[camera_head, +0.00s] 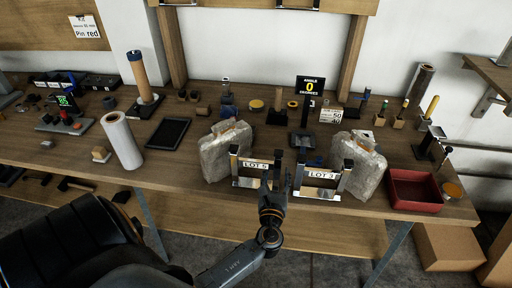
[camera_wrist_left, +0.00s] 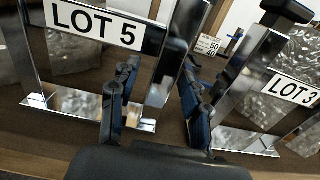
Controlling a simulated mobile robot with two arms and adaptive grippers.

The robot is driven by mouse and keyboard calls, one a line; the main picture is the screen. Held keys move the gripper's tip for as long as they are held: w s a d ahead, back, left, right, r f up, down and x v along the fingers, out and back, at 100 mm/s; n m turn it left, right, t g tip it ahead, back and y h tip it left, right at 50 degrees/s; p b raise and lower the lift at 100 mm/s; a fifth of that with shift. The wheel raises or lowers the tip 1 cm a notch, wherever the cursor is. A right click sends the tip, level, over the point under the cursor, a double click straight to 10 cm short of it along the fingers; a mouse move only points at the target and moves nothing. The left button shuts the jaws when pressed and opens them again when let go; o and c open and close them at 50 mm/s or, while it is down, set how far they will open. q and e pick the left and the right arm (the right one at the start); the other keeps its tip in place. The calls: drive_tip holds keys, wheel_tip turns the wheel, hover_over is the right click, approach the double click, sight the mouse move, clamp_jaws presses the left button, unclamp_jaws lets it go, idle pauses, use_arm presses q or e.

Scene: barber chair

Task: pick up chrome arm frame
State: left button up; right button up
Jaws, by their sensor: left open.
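Two chrome arm frames stand upright near the bench's front edge. The left one, tagged LOT 5 (camera_head: 249,183), also shows at the left of the left wrist view (camera_wrist_left: 58,100). The right one, tagged LOT 3 (camera_head: 318,191), is at the right of the wrist view (camera_wrist_left: 238,138). My left gripper (camera_head: 276,183) is open by the right post of the LOT 5 frame. In the wrist view its two dark fingers (camera_wrist_left: 159,95) appear either side of that post; contact cannot be told. My right gripper is not in view.
Clear-wrapped blocks (camera_head: 223,153) (camera_head: 361,160) stand behind the frames. A red tray (camera_head: 414,190) is at the right, a white roll (camera_head: 121,141) and a dark tablet (camera_head: 168,133) at the left. A black chair (camera_head: 75,245) is in front of the wooden bench (camera_head: 180,178).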

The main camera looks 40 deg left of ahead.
use_arm(q)
drive_tip(key=shift+c, duration=0.4)
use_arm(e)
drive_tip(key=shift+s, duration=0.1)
use_arm(q)
drive_tip(key=c, duration=0.8)
clamp_jaws()
drive_tip(key=shift+r, duration=0.1)
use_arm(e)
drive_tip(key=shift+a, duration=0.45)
